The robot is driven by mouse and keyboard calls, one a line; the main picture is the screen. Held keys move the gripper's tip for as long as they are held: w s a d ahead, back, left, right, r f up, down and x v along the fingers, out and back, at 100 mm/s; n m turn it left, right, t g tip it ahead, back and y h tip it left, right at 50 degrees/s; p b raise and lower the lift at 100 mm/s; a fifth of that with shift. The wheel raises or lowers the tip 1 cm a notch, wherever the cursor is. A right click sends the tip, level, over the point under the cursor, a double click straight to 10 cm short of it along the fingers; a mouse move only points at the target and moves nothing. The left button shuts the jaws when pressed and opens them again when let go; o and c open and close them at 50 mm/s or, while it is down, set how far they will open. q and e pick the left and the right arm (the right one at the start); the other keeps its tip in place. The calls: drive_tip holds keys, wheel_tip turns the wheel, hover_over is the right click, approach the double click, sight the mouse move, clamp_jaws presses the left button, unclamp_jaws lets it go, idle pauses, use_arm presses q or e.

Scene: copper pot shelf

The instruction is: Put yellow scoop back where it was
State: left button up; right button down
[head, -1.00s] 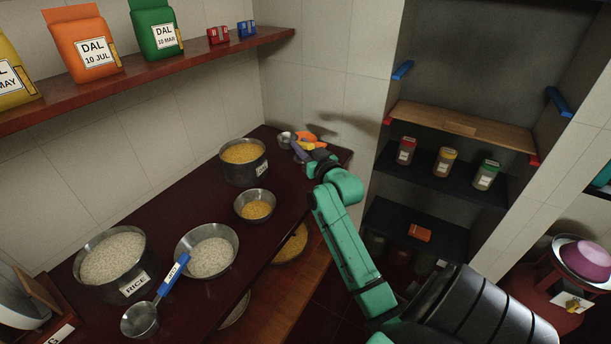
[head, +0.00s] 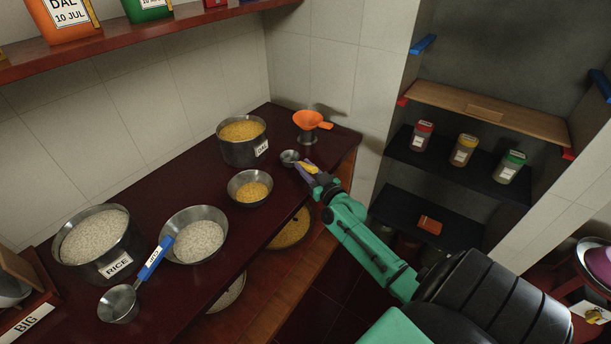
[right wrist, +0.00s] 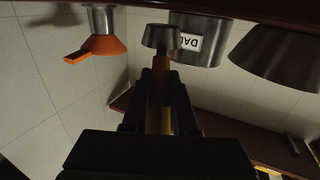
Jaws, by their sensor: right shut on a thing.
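The yellow scoop is a small metal cup (head: 289,157) with a yellow handle (head: 308,167). In the head view it is at the right end of the dark counter, between the DAL pot (head: 242,150) and the counter's front edge. My right gripper (head: 312,173) is shut on the handle, with the cup sticking out toward the left. In the right wrist view, which is upside down, the cup (right wrist: 160,38) sits beyond the fingertips (right wrist: 161,92). I cannot tell how far it is above the counter. My left gripper is out of view.
An orange funnel (head: 310,120) stands in a metal holder behind the scoop. A small bowl of dal (head: 250,187), a bowl of rice (head: 194,237), the RICE pot (head: 98,238) and a blue-handled scoop (head: 155,258) are left along the counter. Shelves with spice jars (head: 463,151) are right.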

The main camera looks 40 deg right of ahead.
drive_tip(key=shift+f, duration=1.1)
drive_tip(key=c, duration=0.7)
unclamp_jaws()
drive_tip(key=shift+r, duration=0.1)
drive_tip(key=shift+r, duration=0.15)
drive_tip(key=s+a+b, duration=0.1)
drive_tip(key=s, duration=1.1)
drive_tip(key=s+a+f+g, duration=0.1)
drive_tip(key=s+f+g, duration=0.25)
drive_tip(key=f, duration=0.85)
drive_tip(key=s+a+f+g, duration=0.2)
drive_tip(key=s+f+g, duration=0.15)
drive_tip(key=f, duration=0.85)
drive_tip(key=s+a+f+n+g, duration=0.1)
drive_tip(key=s+a+f+g, duration=0.2)
drive_tip(key=s+f, duration=0.3)
drive_tip(key=s+a+f+n+g+y, duration=0.1)
drive_tip(key=s+a+f+g, duration=0.2)
drive_tip(key=s+f, duration=0.4)
drive_tip(key=s+a+f+n+g, duration=0.1)
drive_tip(key=s+a+f+g, duration=0.3)
drive_tip(key=s, duration=0.9)
drive_tip(key=shift+a+f+n+y, duration=0.2)
drive_tip(key=shift+a+f, duration=0.05)
drive_tip(key=shift+f, duration=0.55)
drive_tip(key=shift+a+f+n+y, duration=0.2)
drive_tip(key=shift+f, duration=0.6)
